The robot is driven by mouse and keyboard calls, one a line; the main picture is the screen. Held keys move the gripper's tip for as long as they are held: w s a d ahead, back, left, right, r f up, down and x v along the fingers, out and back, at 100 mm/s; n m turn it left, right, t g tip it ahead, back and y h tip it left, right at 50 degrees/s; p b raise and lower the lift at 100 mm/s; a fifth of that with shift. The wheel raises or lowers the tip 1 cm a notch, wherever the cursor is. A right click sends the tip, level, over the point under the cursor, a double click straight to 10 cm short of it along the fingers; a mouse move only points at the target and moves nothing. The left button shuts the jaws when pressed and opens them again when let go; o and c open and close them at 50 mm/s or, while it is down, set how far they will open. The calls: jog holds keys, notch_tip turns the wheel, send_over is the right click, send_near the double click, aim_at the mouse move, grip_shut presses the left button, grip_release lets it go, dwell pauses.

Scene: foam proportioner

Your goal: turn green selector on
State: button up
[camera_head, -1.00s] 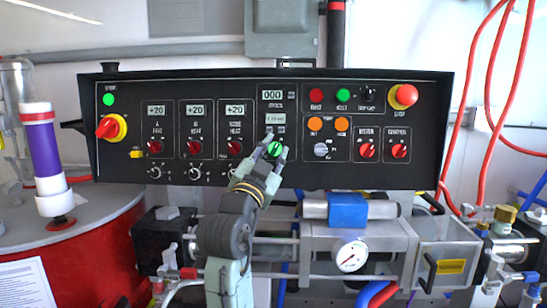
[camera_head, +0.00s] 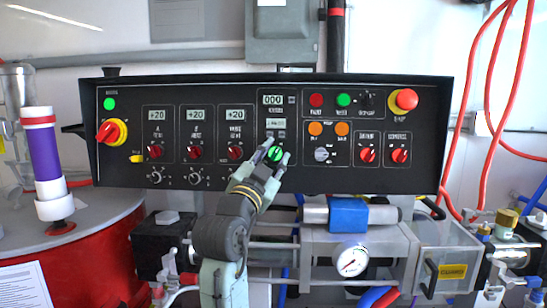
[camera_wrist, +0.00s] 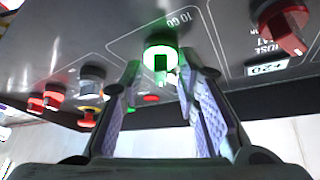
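The green selector (camera_head: 274,154) glows on the black control panel, below the small displays in the middle column. In the wrist view the lit green selector (camera_wrist: 160,58) shows a dark upright bar across its face. My gripper (camera_head: 277,151) is at the panel with its fingers apart, one on either side of the selector. In the wrist view my gripper (camera_wrist: 160,72) is open, with the selector between and just beyond the fingertips. I cannot tell whether either finger touches it.
Red heat knobs (camera_head: 235,152) sit left of the selector, and red and green buttons (camera_head: 343,100) at upper right. A red emergency stop (camera_head: 406,99) protrudes at the right end. A pump with a gauge (camera_head: 350,259) and blue block (camera_head: 348,214) lies below the panel.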

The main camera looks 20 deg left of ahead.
jog(key=v, duration=1.2)
